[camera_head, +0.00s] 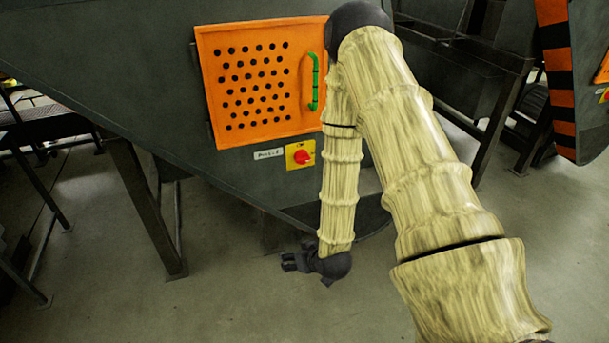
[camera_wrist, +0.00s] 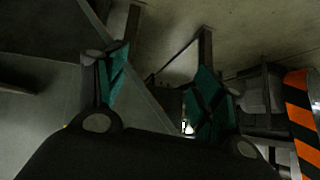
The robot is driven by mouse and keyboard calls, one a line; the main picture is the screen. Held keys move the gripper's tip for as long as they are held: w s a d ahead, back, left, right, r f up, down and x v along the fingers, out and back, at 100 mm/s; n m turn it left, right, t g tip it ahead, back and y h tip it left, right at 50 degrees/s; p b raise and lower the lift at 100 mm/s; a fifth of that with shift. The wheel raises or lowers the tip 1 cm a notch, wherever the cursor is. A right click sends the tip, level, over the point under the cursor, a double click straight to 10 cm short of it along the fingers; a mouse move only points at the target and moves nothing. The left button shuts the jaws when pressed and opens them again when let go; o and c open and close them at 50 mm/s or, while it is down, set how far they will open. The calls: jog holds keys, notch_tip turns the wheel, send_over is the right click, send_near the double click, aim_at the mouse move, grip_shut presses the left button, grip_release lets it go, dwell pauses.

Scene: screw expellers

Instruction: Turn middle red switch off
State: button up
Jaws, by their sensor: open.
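A red rotary switch (camera_head: 302,157) on a yellow plate (camera_head: 291,165) is fixed to the dark machine wall, below an orange panel. A white label is beside it on the left. My gripper (camera_head: 287,262) hangs below the switch, apart from it, near the machine's lower edge. In the wrist view my gripper (camera_wrist: 160,90) shows two teal-padded fingers spread apart with nothing between them. The switch is not seen in the wrist view. Another red switch on a yellow plate (camera_head: 604,95) shows at the far right edge.
An orange perforated panel (camera_head: 262,85) with a green handle (camera_head: 314,82) is above the switch. My arm covers the area right of it. Dark support legs (camera_head: 150,215) stand at the left. The floor (camera_head: 230,300) below is clear.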

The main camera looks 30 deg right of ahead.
jog(key=w+d+r+m+t+h+b, duration=0.1)
jog(key=w+d+r+t+b, duration=0.4)
jog(key=w+d, duration=0.45)
jog(key=m+t+h+b, duration=0.1)
jog(key=t+h+b, duration=0.1)
jog(key=t+b, duration=0.2)
send_near(305, 162)
jog(key=w, duration=0.3)
jog(key=w+d+b, duration=0.1)
jog(key=w, duration=0.6)
jog(key=shift+w+d+r, duration=0.1)
jog(key=shift+d, duration=0.15)
jog(key=c, duration=1)
